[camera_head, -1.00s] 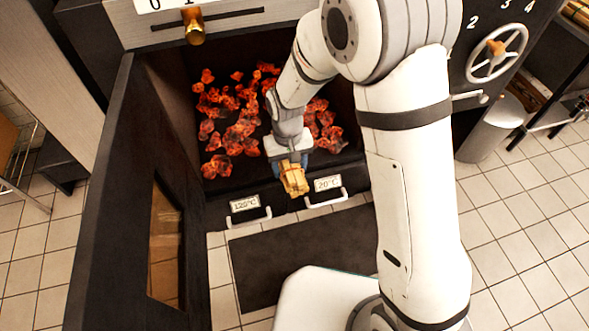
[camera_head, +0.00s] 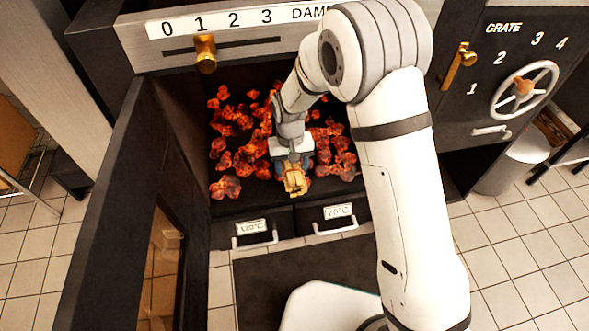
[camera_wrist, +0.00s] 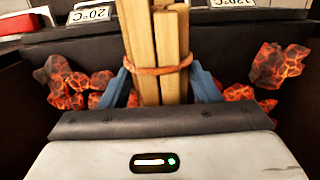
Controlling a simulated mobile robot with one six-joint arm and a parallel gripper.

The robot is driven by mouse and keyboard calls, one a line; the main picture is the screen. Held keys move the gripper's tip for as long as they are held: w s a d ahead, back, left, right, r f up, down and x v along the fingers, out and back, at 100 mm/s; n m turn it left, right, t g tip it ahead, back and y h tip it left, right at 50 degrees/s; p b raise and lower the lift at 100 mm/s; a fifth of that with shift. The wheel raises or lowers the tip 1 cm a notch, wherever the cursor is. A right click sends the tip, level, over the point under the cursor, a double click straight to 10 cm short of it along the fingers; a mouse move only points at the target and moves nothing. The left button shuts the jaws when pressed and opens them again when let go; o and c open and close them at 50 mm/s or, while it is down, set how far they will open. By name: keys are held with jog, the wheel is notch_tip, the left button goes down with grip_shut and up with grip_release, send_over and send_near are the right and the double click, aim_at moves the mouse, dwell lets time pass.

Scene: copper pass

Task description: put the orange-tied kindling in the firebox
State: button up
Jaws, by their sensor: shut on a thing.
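The kindling (camera_head: 294,180) is a small bundle of pale sticks. In the wrist view the bundle (camera_wrist: 155,35) has an orange tie around it. My gripper (camera_head: 292,165) is shut on the bundle; its blue fingers (camera_wrist: 160,85) press on both sides near the tie. The firebox (camera_head: 262,207) is a dark opening with glowing coals (camera_head: 235,145) on its floor. In the head view my gripper and the bundle overlap the front part of the firebox, with coals on both sides. The exact height of the bundle above the floor is hard to tell.
The firebox door (camera_head: 125,215) stands open at the left. Two drawers with temperature labels (camera_head: 250,227) sit below the opening. A damper slider (camera_head: 205,53) is above, and a grate handwheel (camera_head: 523,90) is at the right. A dark mat (camera_head: 262,285) lies on the tiled floor.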

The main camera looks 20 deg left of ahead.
jog(key=shift+w+a, duration=0.1)
jog(key=o, duration=1.2)
